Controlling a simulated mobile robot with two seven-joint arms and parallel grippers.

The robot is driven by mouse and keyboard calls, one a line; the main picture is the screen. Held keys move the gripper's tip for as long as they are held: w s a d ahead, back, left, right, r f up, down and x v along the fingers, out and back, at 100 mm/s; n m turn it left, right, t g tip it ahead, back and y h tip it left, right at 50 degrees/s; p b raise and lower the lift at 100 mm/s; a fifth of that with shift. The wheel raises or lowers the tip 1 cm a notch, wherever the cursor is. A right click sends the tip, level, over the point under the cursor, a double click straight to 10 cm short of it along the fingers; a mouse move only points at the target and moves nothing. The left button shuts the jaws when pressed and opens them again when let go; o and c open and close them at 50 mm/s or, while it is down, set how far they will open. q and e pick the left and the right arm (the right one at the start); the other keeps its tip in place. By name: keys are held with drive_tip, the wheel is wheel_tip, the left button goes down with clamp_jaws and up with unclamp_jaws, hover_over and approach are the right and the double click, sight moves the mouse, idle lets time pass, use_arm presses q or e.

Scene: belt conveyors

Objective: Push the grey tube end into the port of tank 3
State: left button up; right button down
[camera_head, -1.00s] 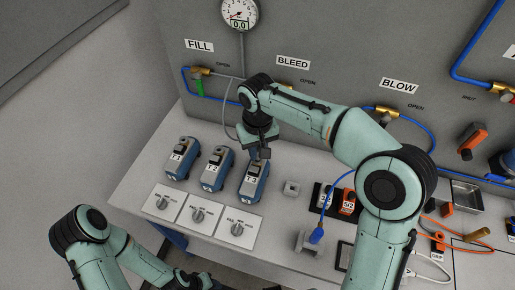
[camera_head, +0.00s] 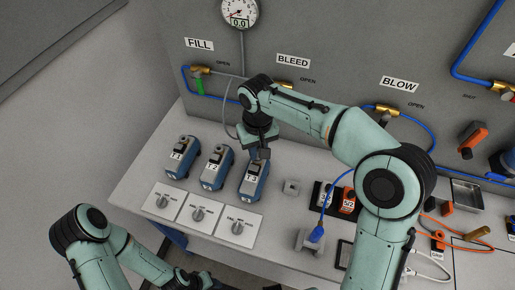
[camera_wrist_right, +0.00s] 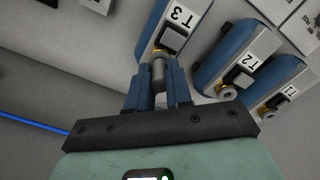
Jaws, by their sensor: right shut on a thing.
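Tank 3 (camera_head: 253,184) is the rightmost of three blue tanks on the bench; its "T 3" label also shows in the wrist view (camera_wrist_right: 183,16). My right gripper (camera_head: 264,154) is at the back end of tank 3. In the wrist view its fingers (camera_wrist_right: 158,88) are shut on the grey tube end (camera_wrist_right: 158,74), which lines up with the port end of tank 3. The tip meets or nearly meets the tank; the port is hidden, so I cannot tell how deep it sits. The grey tube (camera_head: 228,108) hangs behind my arm. My left gripper (camera_head: 196,281) is low at the bottom edge, its jaws unclear.
Tank 2 (camera_head: 217,168) and tank 1 (camera_head: 181,157) stand to the left. Several switch plates (camera_head: 199,214) lie in front. The panel (camera_head: 330,50) with valves and a gauge (camera_head: 239,11) rises behind.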

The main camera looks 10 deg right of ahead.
sight(257, 162)
use_arm(q)
drive_tip(key=shift+s+f, duration=0.1)
drive_tip(key=shift+f, duration=0.05)
use_arm(e)
drive_tip(key=shift+f, duration=0.35)
idle(0.3)
drive_tip(key=c, duration=0.5)
unclamp_jaws()
drive_tip(key=shift+c, duration=0.2)
drive_tip(key=shift+r, duration=0.1)
drive_tip(key=shift+r+p, duration=1.2)
drive_tip(key=shift+r, duration=0.95)
use_arm(q)
drive_tip(key=w+r+p, duration=0.1)
drive_tip(key=w+r, duration=0.3)
drive_tip(key=r, duration=0.1)
drive_tip(key=shift+a+r+t, duration=0.2)
drive_tip(key=shift+r+t, duration=0.05)
drive_tip(key=shift+t, duration=0.15)
use_arm(e)
drive_tip(key=r, duration=0.1)
drive_tip(key=s+r, duration=0.1)
drive_tip(key=r, duration=0.1)
drive_tip(key=shift+s+a+r, duration=0.15)
drive_tip(key=shift+a+r, duration=0.1)
drive_tip(key=shift+a, duration=0.05)
use_arm(q)
drive_tip(key=shift+w, duration=0.15)
